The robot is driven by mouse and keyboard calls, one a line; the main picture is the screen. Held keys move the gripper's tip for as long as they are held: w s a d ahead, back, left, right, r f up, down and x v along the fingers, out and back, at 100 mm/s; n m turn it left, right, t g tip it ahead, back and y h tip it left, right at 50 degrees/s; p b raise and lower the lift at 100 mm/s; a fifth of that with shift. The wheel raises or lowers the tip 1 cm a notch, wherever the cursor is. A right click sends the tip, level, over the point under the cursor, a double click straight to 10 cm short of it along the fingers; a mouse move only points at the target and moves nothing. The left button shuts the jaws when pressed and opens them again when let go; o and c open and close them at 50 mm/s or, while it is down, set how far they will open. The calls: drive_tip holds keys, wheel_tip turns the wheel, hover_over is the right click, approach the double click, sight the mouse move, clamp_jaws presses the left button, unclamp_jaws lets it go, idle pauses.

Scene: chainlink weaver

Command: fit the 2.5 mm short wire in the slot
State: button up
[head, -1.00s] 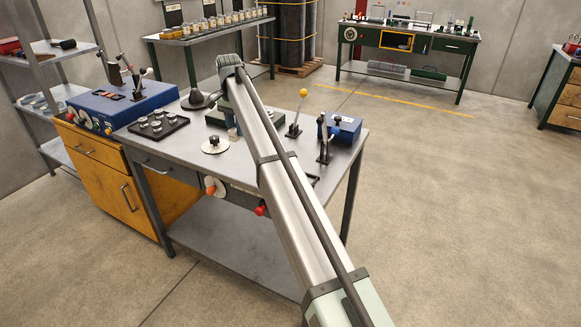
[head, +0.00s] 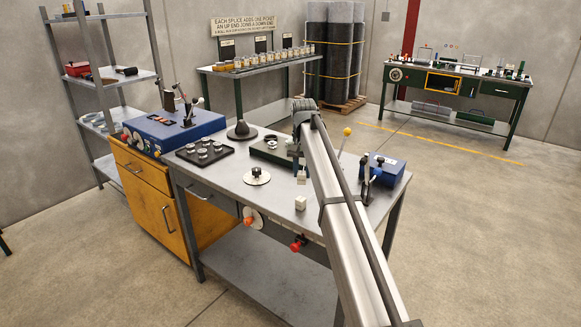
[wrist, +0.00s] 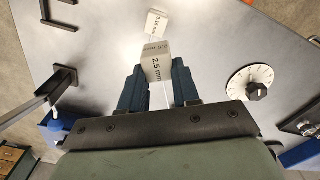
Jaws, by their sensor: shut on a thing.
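My gripper (wrist: 160,88) has blue fingers shut on a white block (wrist: 157,66) marked "2.5 mm"; its smaller print is unreadable. A thin pale line runs from the block back between the fingers, perhaps the short wire. In the head view, the upper white block (head: 302,176) below my arm appears to be the held one, above the bench; the fingers are hard to make out there. A second white block (wrist: 155,22) with a different mark is farther off; it appears near the bench's front edge in the head view (head: 300,203). I cannot pick out the slot.
The grey bench (head: 225,190) carries a white dial with a black knob (head: 257,176), a black tray of round pieces (head: 205,152), a dark green fixture (head: 272,150) and a blue box with levers (head: 384,169). A larger blue unit (head: 172,130) stands at left.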

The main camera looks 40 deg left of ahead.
drive_tip(key=shift+d+f+n, duration=1.15)
drive_tip(key=shift+d+n, duration=4.85)
drive_tip(key=shift+d, duration=2.2)
drive_tip(key=shift+w+f, duration=0.2)
drive_tip(key=shift+f, duration=1.4)
drive_tip(key=shift+w+f, duration=0.15)
drive_tip(key=shift+f, duration=1.4)
drive_tip(key=o, duration=1.1)
drive_tip(key=shift+r, duration=0.1)
wheel_tip(320, 180, up, 14)
drive_tip(key=shift+f, duration=0.15)
